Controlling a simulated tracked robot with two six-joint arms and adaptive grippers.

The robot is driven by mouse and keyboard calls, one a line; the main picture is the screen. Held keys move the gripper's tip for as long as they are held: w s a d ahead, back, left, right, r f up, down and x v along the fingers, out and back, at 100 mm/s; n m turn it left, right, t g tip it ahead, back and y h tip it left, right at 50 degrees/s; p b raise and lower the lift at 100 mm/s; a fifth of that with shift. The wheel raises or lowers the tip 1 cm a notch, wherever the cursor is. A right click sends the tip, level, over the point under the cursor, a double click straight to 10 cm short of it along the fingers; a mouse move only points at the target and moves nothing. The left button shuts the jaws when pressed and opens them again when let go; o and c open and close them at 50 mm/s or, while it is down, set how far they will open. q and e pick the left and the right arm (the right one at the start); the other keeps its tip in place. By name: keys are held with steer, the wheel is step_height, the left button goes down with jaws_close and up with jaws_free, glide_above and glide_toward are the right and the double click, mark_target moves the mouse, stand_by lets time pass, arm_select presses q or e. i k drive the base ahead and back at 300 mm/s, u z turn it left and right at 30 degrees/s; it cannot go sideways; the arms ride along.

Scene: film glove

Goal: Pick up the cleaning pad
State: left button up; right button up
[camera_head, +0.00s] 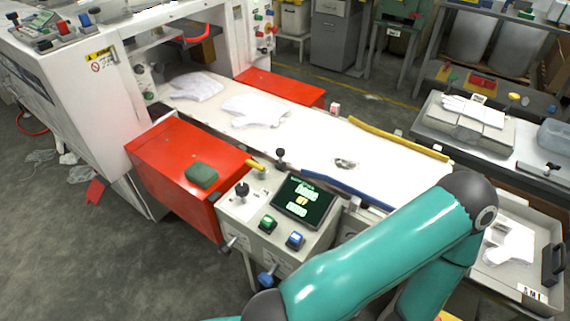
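A dark green pad (202,175), which looks like the cleaning pad, lies flat on top of the red box (160,150) at the front of the machine, left of the control panel. Nothing touches it from above. A teal arm of mine crosses the lower right of the view, its elbow over the right end of the white belt. Neither gripper shows in this view.
The control box (300,203) with screen, knobs and buttons stands right of the pad. White gloves (255,110) lie on the white belt (310,145). A yellow rail (398,138) edges the belt's far side. A grey tray (520,250) holds white gloves at right.

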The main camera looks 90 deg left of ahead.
mark_target(203, 176)
steer(key=k, duration=2.25)
steer(key=u, duration=1.15)
steer(key=i, duration=1)
steer(key=u, duration=0.1)
